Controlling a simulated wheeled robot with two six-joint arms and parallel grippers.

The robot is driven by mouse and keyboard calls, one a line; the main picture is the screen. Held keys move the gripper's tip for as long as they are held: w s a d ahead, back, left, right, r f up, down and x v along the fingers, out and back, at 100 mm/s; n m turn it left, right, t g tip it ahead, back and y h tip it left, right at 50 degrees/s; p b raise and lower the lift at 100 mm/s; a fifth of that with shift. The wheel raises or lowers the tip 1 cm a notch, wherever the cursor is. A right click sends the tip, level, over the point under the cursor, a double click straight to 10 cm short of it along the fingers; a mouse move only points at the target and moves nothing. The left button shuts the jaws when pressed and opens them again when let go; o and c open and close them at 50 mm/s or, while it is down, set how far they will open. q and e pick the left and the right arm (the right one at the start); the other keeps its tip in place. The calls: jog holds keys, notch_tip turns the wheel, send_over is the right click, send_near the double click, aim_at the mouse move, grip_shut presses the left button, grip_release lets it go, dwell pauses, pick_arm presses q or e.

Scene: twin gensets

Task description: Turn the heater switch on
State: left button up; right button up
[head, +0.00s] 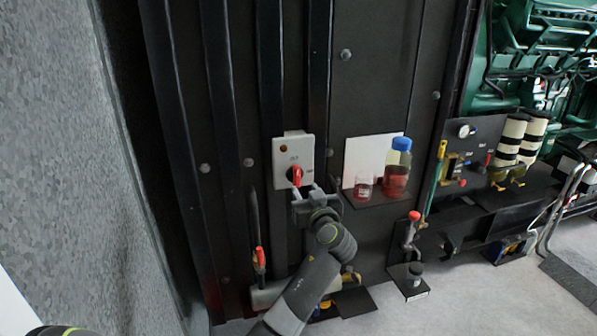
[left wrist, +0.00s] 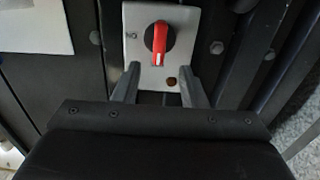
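The heater switch is a pale grey box (head: 307,152) on the dark wall, with a red rotary handle (head: 296,175) and a small orange-red lamp (head: 284,149). The left wrist view shows the box (left wrist: 184,20), the red handle (left wrist: 160,45) and the lamp, which looks dark red there. My left gripper (head: 310,190) is just below the handle in the head view. Its two fingers (left wrist: 158,74) are apart, pointing at the box, with nothing between them. I cannot tell whether they touch the box.
Right of the box, a shelf (head: 383,201) holds a blue-capped bottle (head: 397,168) of red liquid and a small glass (head: 363,185) before a white sheet (head: 362,151). A red-tipped tool (head: 259,258) hangs lower left. A red-topped valve (head: 413,217) stands lower right.

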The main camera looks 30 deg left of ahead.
aim_at(298, 177)
pick_arm(q)
jog(key=p+x, duration=0.2)
jog(key=x, duration=0.4)
jog(key=shift+w+a+r, duration=0.1)
jog(key=shift+w, duration=0.1)
jog(key=shift+x, duration=0.8)
jog(key=shift+c, duration=0.5)
grip_shut()
